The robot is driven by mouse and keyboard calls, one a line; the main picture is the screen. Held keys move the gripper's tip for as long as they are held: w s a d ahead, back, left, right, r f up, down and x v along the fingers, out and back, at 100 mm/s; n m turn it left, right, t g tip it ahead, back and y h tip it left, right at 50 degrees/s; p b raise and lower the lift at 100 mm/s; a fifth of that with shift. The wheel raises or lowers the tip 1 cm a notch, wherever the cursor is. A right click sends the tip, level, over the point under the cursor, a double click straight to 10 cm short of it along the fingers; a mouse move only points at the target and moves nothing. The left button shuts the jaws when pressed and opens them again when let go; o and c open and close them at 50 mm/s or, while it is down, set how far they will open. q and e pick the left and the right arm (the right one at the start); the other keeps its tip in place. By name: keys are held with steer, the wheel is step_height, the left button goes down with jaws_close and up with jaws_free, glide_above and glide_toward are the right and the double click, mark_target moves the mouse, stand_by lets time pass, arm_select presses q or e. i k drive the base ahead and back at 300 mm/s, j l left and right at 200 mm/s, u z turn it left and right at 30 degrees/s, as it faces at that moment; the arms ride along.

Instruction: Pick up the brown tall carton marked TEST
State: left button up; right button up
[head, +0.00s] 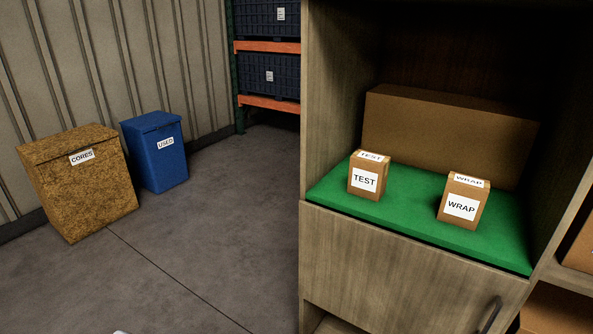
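The brown tall carton marked TEST (368,178) stands upright on a green mat (415,203) in an open cabinet compartment, toward its left side. Its white label faces me, and a second label is on its top. A similar brown carton marked WRAP (464,203) stands to its right on the same mat, with a clear gap between them. Neither of my grippers can be made out in the head view. A small pale shape shows at the bottom edge, too little to identify.
A long brown box (450,135) lies behind both cartons. The wooden cabinet (390,262) has side walls around the compartment and a dark handle below. On the floor at left stand a CORES bin (80,195) and a blue USED bin (160,165). The floor between is clear.

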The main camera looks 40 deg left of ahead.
mark_target(368, 172)
steer(key=u, duration=0.9)
steer(key=i+j+z, duration=0.1)
steer(key=j, duration=0.25)
steer(key=i+j+z, duration=0.1)
steer(key=i+j, duration=0.15)
steer(key=j, duration=0.15)
